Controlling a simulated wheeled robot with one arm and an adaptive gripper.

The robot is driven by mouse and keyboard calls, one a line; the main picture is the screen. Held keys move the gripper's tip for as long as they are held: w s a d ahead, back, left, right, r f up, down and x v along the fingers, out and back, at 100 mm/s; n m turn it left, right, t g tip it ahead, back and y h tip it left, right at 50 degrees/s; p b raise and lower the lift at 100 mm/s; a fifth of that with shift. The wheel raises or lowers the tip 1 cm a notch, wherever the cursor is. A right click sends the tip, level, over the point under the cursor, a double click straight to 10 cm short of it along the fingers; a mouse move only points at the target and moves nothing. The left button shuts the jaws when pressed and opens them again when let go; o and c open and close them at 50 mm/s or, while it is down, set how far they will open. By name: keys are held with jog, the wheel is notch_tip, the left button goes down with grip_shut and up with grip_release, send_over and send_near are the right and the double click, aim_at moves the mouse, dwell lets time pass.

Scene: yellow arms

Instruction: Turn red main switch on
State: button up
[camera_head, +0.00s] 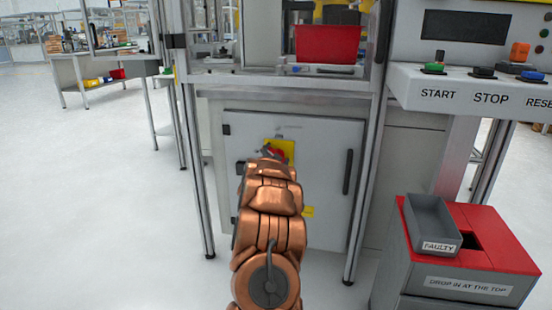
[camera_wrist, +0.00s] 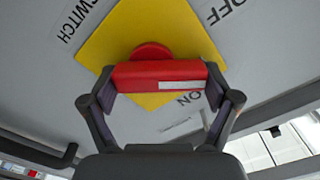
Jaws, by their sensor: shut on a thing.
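The red main switch (camera_wrist: 150,74) is a bar-shaped handle on a yellow plate (camera_wrist: 118,38), with a white stripe toward its right end in the wrist view. Its bar lies nearly level across that view. The letters OFF show at upper right and ON just below the striped end. My gripper (camera_wrist: 164,92) is shut on the switch bar, one finger at each end. In the head view the yellow plate (camera_head: 287,147) is on the grey cabinet door (camera_head: 325,150). My gripper (camera_head: 267,156) hides most of the switch there.
A dark door handle (camera_head: 348,172) is right of the plate. Metal frame posts (camera_head: 364,180) flank the cabinet. A button panel (camera_head: 470,90) and a red-topped bin (camera_head: 500,240) with a grey FAULTY tray (camera_head: 430,220) stand at right.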

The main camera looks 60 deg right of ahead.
jog(key=m+b, duration=0.1)
jog(key=m, duration=0.2)
jog(key=shift+s+f+b, duration=0.1)
jog(key=shift+s+b, duration=0.05)
jog(key=shift+b, duration=0.2)
jog(key=m+b, duration=0.2)
jog(key=shift+f+m, duration=0.15)
jog(key=shift+m, duration=0.25)
jog(key=shift+s+d+m+b, duration=0.1)
jog(key=shift+s+m+b, duration=0.1)
jog(key=shift+m+b, duration=0.9)
jog(key=shift+s+d+m+b, duration=0.1)
jog(key=shift+s+m+b, duration=0.05)
jog(key=shift+m+b, duration=0.9)
jog(key=shift+m, duration=0.35)
jog(key=o, duration=0.9)
jog(key=shift+a, duration=0.15)
